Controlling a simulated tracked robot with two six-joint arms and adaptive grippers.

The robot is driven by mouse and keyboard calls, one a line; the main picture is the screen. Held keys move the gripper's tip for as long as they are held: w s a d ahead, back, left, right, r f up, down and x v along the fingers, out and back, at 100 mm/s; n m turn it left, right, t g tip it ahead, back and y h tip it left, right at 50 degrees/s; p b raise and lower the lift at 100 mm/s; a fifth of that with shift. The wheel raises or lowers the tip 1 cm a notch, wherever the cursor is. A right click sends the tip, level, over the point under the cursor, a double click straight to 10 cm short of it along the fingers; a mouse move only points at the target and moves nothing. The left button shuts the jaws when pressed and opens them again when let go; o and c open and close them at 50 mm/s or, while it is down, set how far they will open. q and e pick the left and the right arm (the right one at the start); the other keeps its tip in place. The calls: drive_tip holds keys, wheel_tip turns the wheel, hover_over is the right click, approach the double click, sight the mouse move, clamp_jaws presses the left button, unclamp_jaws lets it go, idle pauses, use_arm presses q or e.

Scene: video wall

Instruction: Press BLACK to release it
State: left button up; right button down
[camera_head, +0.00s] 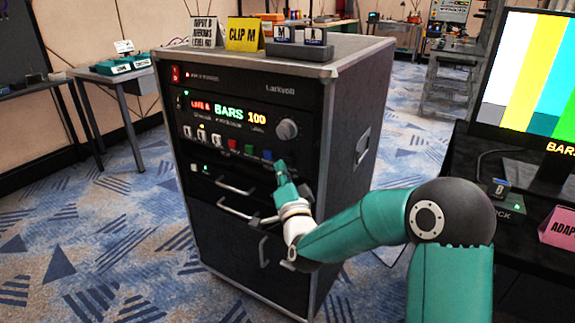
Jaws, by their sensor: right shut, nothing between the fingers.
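A black rack unit (250,92) in a wheeled flight case carries a lit display (228,111) reading "BARS 100", with red text at its left. Below it is a row of buttons: several white ones, then a red button (232,145), a green button (249,149) and a blue button (266,154). The button labels are too small to read, and I cannot make out which is BLACK. My right gripper (281,168) is shut and empty, its teal tip just below and right of the blue button. It covers the panel there; I cannot tell whether it touches. My left gripper is out of view.
A round knob (287,129) sits above the gripper; drawer handles (236,187) lie lower left. A monitor (527,80) showing colour bars stands on the right table. A yellow "CLIP M" card (244,33) stands on the case. Patterned carpet is clear at left.

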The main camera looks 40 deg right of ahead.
drive_tip(key=s+a+b, duration=0.2)
drive_tip(key=a, duration=0.3)
drive_tip(key=shift+s+a, duration=0.15)
drive_tip(key=shift+a, duration=0.15)
idle(0.4)
